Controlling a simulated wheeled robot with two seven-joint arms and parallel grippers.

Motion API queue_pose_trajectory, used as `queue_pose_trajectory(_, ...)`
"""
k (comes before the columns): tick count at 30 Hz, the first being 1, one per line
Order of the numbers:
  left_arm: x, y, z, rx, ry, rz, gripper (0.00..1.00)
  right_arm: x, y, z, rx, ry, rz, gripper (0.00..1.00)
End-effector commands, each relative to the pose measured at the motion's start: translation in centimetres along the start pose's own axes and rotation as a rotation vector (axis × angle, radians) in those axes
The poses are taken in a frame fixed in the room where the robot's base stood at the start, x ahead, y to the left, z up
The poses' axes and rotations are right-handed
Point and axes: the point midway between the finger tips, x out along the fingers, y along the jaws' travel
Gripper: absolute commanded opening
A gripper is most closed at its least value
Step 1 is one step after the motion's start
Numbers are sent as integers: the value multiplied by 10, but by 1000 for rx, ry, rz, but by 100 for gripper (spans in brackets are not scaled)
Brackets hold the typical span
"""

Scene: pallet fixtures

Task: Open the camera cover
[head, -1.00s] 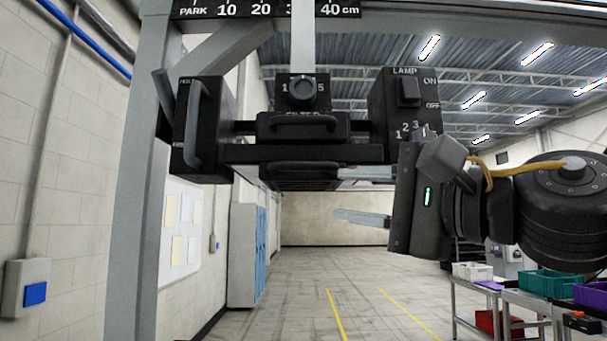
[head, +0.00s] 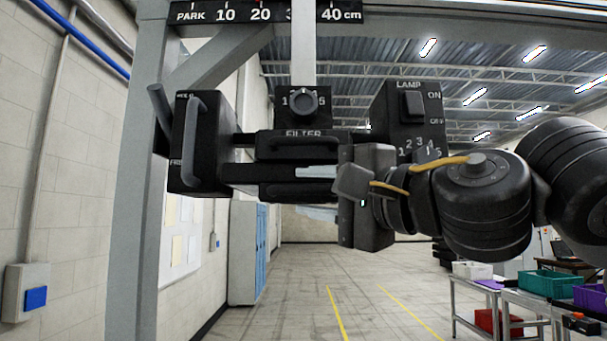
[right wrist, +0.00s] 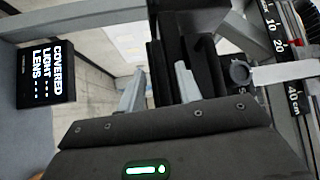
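The black camera fixture hangs from a rail, with a box with a long handle (head: 192,145) at its left. Its middle holds a panel marked FILTER (head: 300,143) with a handle and a round dial (head: 302,102) above. The lower front part (head: 285,188), which looks like the cover, is partly hidden by my right gripper. My right gripper (head: 318,192) comes in from the right, its two light fingers apart at that lower part. In the right wrist view the fingers (right wrist: 158,88) are spread, with black bars beyond and between them; contact cannot be told. My left gripper is not in view.
A lamp box (head: 405,105) with a switch and numbered scale stands just above my right wrist. A display (right wrist: 46,72) in the right wrist view reads COVERED, LIGHT and LENS with dashes. A grey post (head: 150,200) stands at left. Carts with bins (head: 545,284) are at lower right.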

Motion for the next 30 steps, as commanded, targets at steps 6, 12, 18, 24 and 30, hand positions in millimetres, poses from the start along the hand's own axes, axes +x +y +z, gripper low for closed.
queue_pose_trajectory(6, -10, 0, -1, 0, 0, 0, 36, 18, -1, 0, 1, 0, -1, 34)
queue_pose_trajectory(12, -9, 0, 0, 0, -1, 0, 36, 19, 0, 0, 1, 0, -1, 34)
queue_pose_trajectory(18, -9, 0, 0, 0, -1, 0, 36, 19, 0, 0, 1, 0, -1, 21)
queue_pose_trajectory(24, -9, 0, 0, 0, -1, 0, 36, 19, 0, 0, 0, 0, -1, 0)
queue_pose_trajectory(30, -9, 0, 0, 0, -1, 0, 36, 19, 0, 0, 0, 0, 0, 0)
